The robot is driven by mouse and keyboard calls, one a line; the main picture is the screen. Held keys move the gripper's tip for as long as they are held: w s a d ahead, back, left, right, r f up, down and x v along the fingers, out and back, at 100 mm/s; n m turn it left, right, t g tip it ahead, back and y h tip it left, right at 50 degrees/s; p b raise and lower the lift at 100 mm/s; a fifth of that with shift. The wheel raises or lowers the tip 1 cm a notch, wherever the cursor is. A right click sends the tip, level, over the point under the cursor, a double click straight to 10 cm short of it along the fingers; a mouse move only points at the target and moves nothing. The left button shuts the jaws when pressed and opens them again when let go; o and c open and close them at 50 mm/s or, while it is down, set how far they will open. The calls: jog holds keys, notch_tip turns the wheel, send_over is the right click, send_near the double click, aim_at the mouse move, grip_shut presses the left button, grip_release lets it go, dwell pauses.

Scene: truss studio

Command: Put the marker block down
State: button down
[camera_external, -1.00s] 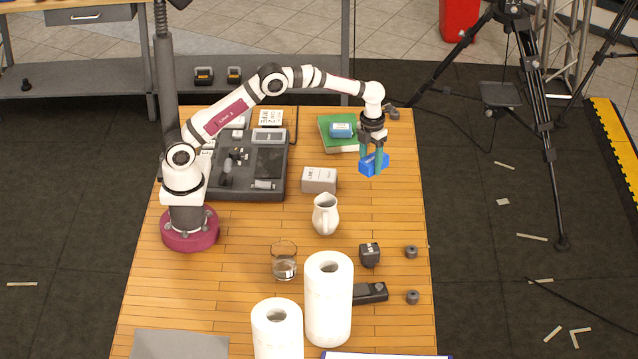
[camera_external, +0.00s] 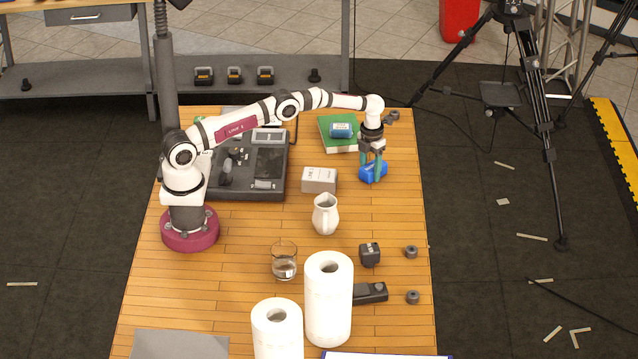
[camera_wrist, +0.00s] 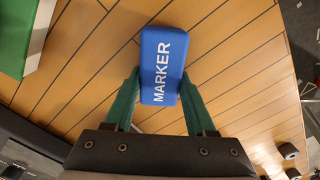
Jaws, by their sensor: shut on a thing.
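The marker block is a blue block (camera_external: 372,172) near the right edge of the wooden table, right of the green book. In the wrist view the marker block (camera_wrist: 161,62) shows white letters reading MARKER. My gripper (camera_external: 373,163) points down over it, with green fingers on both sides of the block. In the wrist view my gripper (camera_wrist: 160,95) is shut on the block. The block is at or very near the table top; I cannot tell whether its underside touches.
A green book (camera_external: 338,146) with a blue item (camera_external: 341,130) on it lies left of my gripper. A grey box (camera_external: 319,180) and a white pitcher (camera_external: 325,214) stand to the lower left. Bare table (camera_external: 395,215) lies below the block.

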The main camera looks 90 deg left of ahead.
aim_at(370, 167)
jog(key=shift+c, duration=1.1)
grip_release()
notch_tip(370, 167, up, 12)
jog(key=s+d+r+n, duration=0.8)
jog(key=s+d+r, duration=0.1)
jog(key=d+r, duration=0.4)
jog(key=s+d+f+n, duration=0.1)
jog(key=s+d+n, duration=0.2)
jog(key=s, duration=0.6)
jog(key=s+d+f+n+y, duration=0.1)
jog(key=s+d+n, duration=0.2)
jog(key=s+n, duration=0.3)
jog(key=s+d+f+n, duration=0.1)
jog(key=s+d+n, duration=0.3)
jog(key=s, duration=0.9)
jog(key=shift+s+f+y, duration=0.3)
jog(key=shift+f+y, duration=0.05)
jog(key=shift+y, duration=0.05)
